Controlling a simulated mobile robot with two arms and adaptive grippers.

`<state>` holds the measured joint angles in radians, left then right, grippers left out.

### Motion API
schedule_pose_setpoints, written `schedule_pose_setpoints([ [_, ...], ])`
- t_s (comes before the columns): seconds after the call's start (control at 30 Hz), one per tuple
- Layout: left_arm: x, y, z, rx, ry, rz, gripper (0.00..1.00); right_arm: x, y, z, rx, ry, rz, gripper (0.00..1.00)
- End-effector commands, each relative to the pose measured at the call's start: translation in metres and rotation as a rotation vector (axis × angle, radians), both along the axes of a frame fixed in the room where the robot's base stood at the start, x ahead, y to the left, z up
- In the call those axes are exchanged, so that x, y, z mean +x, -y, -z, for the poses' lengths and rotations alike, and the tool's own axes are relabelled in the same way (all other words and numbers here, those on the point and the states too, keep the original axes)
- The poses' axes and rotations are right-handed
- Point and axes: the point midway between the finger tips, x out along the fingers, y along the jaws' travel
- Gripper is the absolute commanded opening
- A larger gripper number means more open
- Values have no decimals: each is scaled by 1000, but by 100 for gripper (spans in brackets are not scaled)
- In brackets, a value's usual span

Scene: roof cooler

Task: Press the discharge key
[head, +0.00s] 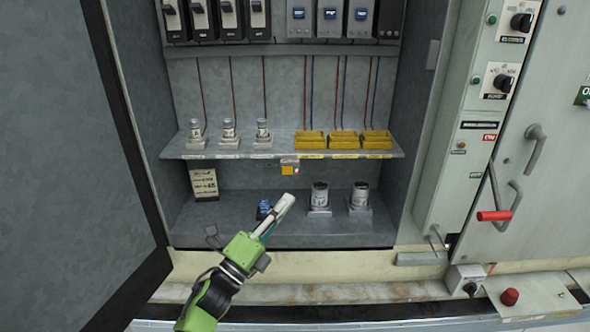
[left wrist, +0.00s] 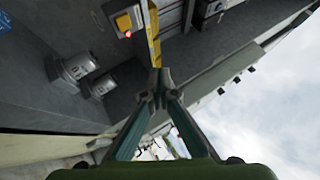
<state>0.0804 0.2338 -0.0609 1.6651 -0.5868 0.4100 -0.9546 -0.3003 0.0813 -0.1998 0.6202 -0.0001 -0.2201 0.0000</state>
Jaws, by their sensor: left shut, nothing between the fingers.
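A small square yellow-orange key (head: 289,169) sits on a pale plate just under the front edge of the cabinet's shelf; its label is too small to read. It also shows in the left wrist view (left wrist: 124,22), at the top, with a small red light beside it. My left gripper (head: 287,200) is shut and empty, below the key in the head view and apart from it. In the left wrist view its fingertips (left wrist: 158,84) meet, lower and to the right of the key. My right gripper is not in view.
The shelf (head: 230,151) carries several fuse-like cylinders and yellow trays (head: 344,140). Two grey canisters (head: 320,196) stand on the cabinet floor right of my gripper. A blue object (head: 264,208) and a note card (head: 204,183) are to its left. The open door (head: 60,150) is at left.

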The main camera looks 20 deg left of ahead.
Motion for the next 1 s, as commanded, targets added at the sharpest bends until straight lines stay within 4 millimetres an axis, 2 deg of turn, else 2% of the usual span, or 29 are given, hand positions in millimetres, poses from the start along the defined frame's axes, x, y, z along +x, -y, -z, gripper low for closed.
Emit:
schedule_pose_setpoints([
  [0.1, -1, 1, -5, 11, 15, 1, 0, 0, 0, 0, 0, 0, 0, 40],
  [0.53, 5, -1, -5, 10, 16, 1, 0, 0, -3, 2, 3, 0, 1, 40],
  [1.0, 64, -18, -2, 10, 16, 0, 0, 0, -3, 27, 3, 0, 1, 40],
])
